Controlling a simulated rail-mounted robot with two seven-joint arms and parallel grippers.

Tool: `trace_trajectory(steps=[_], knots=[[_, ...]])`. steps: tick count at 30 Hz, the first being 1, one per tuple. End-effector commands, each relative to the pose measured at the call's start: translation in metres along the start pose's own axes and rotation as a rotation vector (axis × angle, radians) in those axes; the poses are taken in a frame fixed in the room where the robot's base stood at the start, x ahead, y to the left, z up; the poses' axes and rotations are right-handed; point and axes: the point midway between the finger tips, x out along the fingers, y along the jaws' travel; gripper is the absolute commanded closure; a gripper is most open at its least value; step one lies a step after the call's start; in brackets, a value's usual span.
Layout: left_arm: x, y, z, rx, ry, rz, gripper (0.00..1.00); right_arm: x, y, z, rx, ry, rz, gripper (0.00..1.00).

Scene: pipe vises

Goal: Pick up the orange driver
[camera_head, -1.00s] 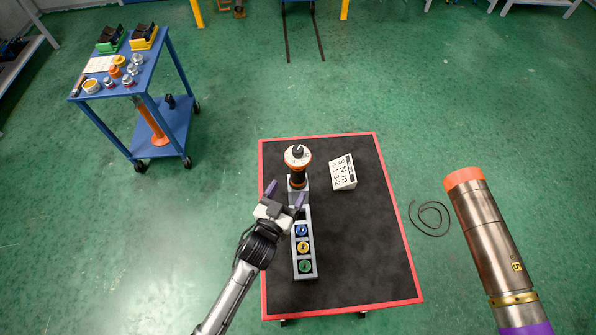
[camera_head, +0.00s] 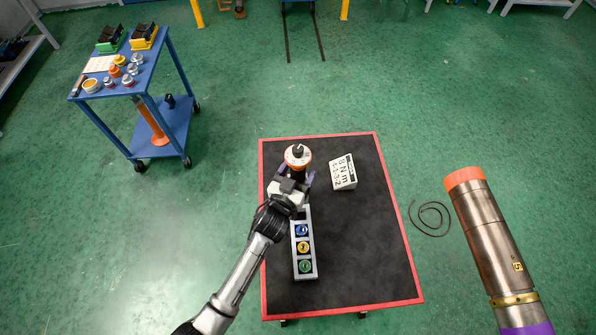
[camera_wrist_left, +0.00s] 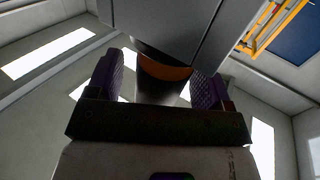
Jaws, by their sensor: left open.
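The orange driver (camera_head: 298,156) stands upright at the far end of the grey holder (camera_head: 313,273), with a white and orange top. My left gripper (camera_head: 296,184) is open at the driver's near side, low on its dark body. In the left wrist view, the gripper's two purple fingers (camera_wrist_left: 158,84) stand on either side of the dark body with an orange band (camera_wrist_left: 164,68). A gap shows at the right finger; contact at the left finger is unclear. The driver's lower part is hidden by the gripper in the head view. My right gripper is not in view.
The holder has blue, yellow and green round pieces. A white label block (camera_head: 343,174) stands right of the driver on the black, red-edged table (camera_head: 370,240). A large metal cylinder (camera_head: 490,240) with an orange end is at right. A blue cart (camera_head: 160,75) stands back left.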

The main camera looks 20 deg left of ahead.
Motion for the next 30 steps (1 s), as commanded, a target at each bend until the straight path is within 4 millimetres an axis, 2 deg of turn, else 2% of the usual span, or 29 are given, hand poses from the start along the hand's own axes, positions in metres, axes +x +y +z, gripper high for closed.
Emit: trace_trajectory(steps=[2, 23, 30], knots=[[-0.0001, 0.0000, -0.0002, 0.000, 0.000, 0.000, 0.26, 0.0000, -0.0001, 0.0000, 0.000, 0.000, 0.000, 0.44], [-0.0003, 0.0001, -0.0003, 0.000, 0.001, 0.000, 0.92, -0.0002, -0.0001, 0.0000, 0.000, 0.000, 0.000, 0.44], [0.0002, 0.0003, -0.0033, 0.000, 0.007, 0.001, 0.94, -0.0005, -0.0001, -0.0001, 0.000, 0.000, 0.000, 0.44]])
